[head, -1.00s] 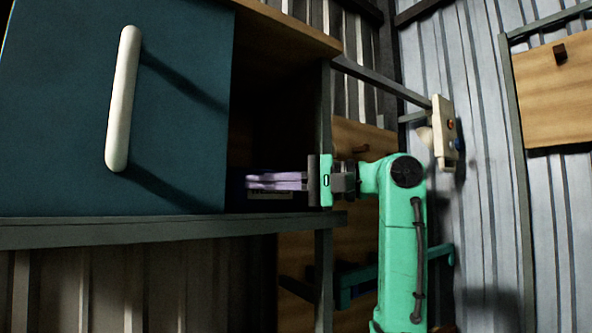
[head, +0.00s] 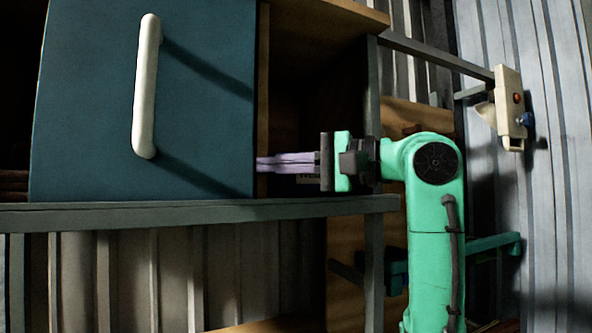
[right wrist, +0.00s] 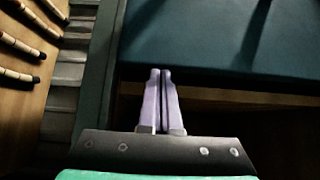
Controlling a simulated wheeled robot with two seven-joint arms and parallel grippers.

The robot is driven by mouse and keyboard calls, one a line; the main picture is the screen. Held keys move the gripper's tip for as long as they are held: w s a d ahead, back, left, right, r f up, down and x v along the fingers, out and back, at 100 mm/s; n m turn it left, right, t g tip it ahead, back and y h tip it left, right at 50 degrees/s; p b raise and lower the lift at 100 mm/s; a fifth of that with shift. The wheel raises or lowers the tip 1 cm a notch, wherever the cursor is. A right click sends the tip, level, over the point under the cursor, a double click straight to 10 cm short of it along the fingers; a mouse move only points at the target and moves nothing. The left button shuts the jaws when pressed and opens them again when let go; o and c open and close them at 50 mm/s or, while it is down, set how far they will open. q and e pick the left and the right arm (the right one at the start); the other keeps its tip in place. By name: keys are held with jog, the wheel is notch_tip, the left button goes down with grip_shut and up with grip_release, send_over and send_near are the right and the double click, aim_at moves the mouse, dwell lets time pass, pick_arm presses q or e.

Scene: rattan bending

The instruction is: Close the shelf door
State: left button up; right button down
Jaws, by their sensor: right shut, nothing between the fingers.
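The shelf door (head: 205,105) is a dark teal panel with an upright white handle (head: 146,85), on the left in the head view. It covers the middle of the shelf's front. A dark open bay lies to its right and a dark gap shows at its left edge. My right gripper (head: 260,163) is shut and empty, its pale purple fingers pointing left, with tips at the door's right edge. In the right wrist view the fingers (right wrist: 162,78) end near the door panel (right wrist: 220,45); I cannot tell whether they touch it. My left gripper is out of view.
A grey shelf rail (head: 200,213) runs below the door, and a grey post (head: 373,260) stands near my right arm. A beige box with knobs (head: 510,105) is on the right. Wooden rods on a board (right wrist: 25,72) show in the wrist view.

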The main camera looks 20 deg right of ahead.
aim_at(103, 159)
jog(key=a, duration=0.7)
jog(key=s+a, duration=0.1)
jog(key=a, duration=1.3)
jog(key=shift+s+a+r, duration=0.1)
jog(key=shift+s+a, duration=0.25)
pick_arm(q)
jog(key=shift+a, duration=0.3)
pick_arm(e)
jog(key=shift+d, duration=0.1)
